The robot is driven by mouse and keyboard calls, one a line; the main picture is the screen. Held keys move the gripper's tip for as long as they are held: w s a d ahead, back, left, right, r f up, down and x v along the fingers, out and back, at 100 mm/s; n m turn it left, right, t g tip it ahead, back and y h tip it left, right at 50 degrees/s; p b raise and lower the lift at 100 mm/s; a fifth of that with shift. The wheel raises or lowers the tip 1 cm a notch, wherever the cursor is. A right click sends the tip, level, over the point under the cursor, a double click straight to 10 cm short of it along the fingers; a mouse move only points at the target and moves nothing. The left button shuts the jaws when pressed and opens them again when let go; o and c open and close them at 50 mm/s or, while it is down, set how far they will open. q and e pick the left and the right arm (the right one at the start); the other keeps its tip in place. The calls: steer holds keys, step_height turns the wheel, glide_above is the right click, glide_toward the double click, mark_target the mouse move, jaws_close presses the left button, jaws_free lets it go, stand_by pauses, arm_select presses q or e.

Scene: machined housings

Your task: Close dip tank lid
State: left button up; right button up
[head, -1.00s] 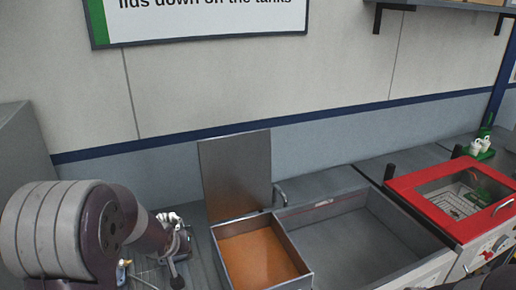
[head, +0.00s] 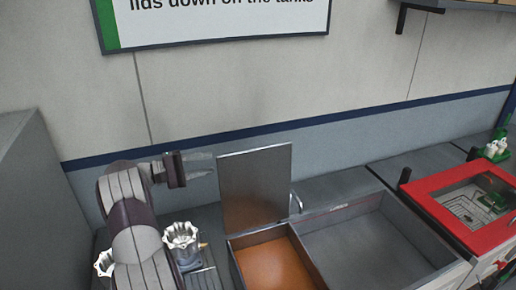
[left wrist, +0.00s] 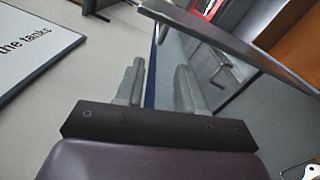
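The dip tank (head: 236,266) is an open box with an orange-brown inside, at the bottom middle of the head view. Its grey lid (head: 255,185) stands upright at the tank's back edge. My left gripper (head: 212,164) is beside the lid's upper left edge, its fingers pointing right towards the lid's back side. In the left wrist view the two fingers (left wrist: 157,85) are apart with nothing between them, and the lid (left wrist: 232,40) shows edge-on at the upper right. I cannot tell whether the fingers touch it. My right gripper is not in view.
A wide grey basin (head: 365,238) adjoins the tank on the right, with a small tap (head: 296,202) near the lid. A red-framed cabinet (head: 470,203) stands further right. Metal cups (head: 181,236) sit left of the tank. A wall sign (head: 215,18) hangs above.

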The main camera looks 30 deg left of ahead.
mark_target(227, 158)
arm_select(q)
steer(key=w+d+p, duration=0.1)
steer(key=w+d, duration=0.1)
steer(key=w+d+r+p, duration=0.1)
steer(key=w+d+p, duration=0.1)
steer(key=d, duration=0.1)
steer(key=shift+w+r, duration=0.2)
steer(key=shift+w, duration=0.1)
steer(key=x, duration=0.1)
steer(key=p+x, duration=0.1)
steer(key=x, duration=0.1)
steer(key=f+p+x, duration=0.1)
steer(key=x, duration=0.1)
steer(key=shift+w+a, duration=0.2)
steer(key=shift+w, duration=0.1)
steer(key=shift+d, duration=0.15)
jaws_close()
